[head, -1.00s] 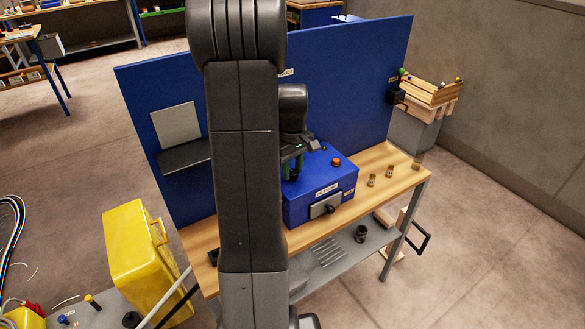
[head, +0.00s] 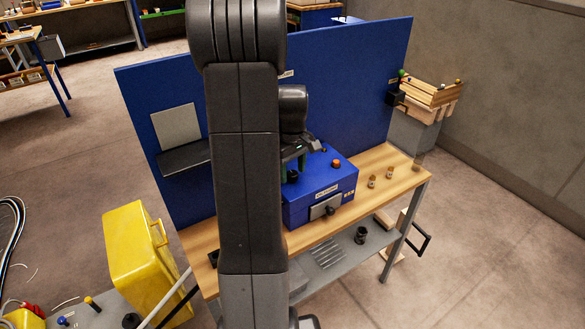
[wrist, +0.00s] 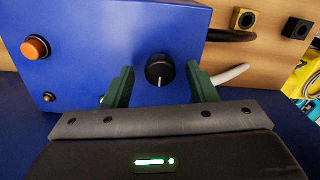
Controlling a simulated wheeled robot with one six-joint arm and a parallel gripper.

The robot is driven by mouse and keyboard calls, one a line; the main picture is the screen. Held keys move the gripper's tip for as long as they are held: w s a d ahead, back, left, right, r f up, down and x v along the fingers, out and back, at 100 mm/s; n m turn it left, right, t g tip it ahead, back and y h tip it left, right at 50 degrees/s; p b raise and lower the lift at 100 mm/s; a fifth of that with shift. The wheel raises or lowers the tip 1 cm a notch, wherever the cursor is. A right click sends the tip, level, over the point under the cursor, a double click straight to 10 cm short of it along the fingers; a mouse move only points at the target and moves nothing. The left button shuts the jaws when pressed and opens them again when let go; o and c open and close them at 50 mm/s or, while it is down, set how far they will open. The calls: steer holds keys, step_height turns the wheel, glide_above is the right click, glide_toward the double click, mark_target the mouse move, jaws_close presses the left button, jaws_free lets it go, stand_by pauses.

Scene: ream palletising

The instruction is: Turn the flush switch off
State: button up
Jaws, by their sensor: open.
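The blue box (head: 312,197) stands on the wooden bench. On its top a round black knob with a white pointer line (wrist: 160,71), which looks like the flush switch, shows in the wrist view. The line points to the bottom of the picture. The knob also shows in the head view (head: 292,176), partly beside my arm. My gripper (wrist: 160,68) is open, with one green finger to each side of the knob in the wrist view. I cannot tell whether they touch it. In the head view my gripper (head: 295,162) is just above the box top, partly hidden by my arm.
An orange button (wrist: 35,48) and a smaller button (wrist: 48,97) sit on the box top. A white cable (wrist: 230,75) runs beyond the right finger. Small brown items (head: 372,181) stand on the bench (head: 400,170). A blue panel (head: 350,80) rises behind.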

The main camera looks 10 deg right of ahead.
mark_target(293, 173)
steer(key=shift+r, duration=0.1)
step_height(293, 173, up, 14)
steer(key=shift+b, duration=0.3)
steer(key=shift+f, duration=0.25)
step_height(293, 173, down, 14)
steer(key=shift+r+p, duration=0.1)
steer(key=shift+p, duration=0.2)
stand_by(0.3)
